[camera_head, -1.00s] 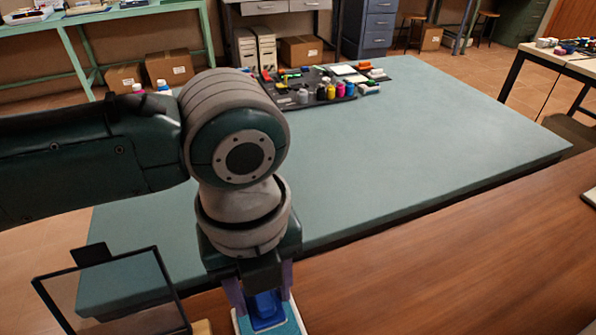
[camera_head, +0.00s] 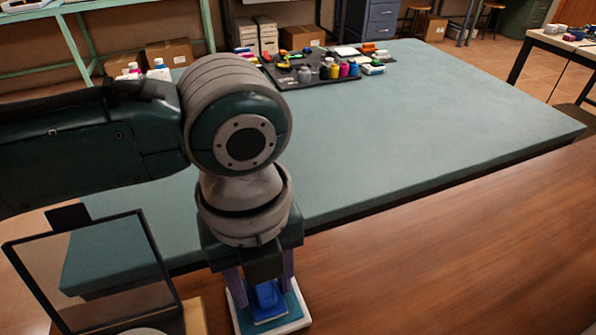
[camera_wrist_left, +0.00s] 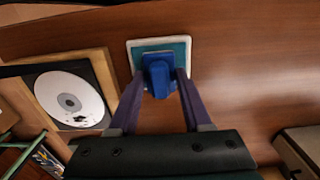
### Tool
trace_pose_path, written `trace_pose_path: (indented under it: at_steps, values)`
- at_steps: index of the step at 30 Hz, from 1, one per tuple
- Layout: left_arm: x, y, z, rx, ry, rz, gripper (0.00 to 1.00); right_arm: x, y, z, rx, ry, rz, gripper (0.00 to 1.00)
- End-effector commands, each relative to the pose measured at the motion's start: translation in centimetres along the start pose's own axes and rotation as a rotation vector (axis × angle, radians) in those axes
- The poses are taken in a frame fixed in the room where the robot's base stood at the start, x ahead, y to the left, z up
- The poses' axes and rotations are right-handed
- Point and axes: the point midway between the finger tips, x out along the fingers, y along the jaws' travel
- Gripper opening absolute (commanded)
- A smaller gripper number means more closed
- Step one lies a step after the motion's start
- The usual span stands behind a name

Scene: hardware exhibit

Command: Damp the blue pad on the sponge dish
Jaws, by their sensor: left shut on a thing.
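My left gripper (camera_head: 258,285) points down with its purple fingers shut on the blue pad (camera_head: 268,299). The pad sits over the sponge dish (camera_head: 298,320), a white-rimmed tray with a teal sponge. In the left wrist view the blue pad (camera_wrist_left: 157,76) is between the fingertips and covers the lower middle of the dish (camera_wrist_left: 186,41). The pad appears to be at the sponge surface; whether it presses in cannot be told. My right gripper is not in view.
A framed clear panel (camera_head: 95,275) stands left of the dish. A white disc (camera_wrist_left: 69,100) lies on a wooden base beside it. The brown tabletop (camera_head: 430,260) to the right is clear. A green table (camera_head: 430,110) behind holds a dark tray of small bottles (camera_head: 318,72).

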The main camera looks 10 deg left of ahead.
Motion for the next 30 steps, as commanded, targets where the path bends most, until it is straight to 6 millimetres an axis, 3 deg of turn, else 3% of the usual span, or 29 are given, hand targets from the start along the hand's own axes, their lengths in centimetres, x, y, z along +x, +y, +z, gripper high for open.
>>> trace_pose_path:
  at_steps: [30]
  values:
    - [1.0,0.0,0.0,0.000,0.000,0.000,0.05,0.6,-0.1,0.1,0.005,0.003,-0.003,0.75]
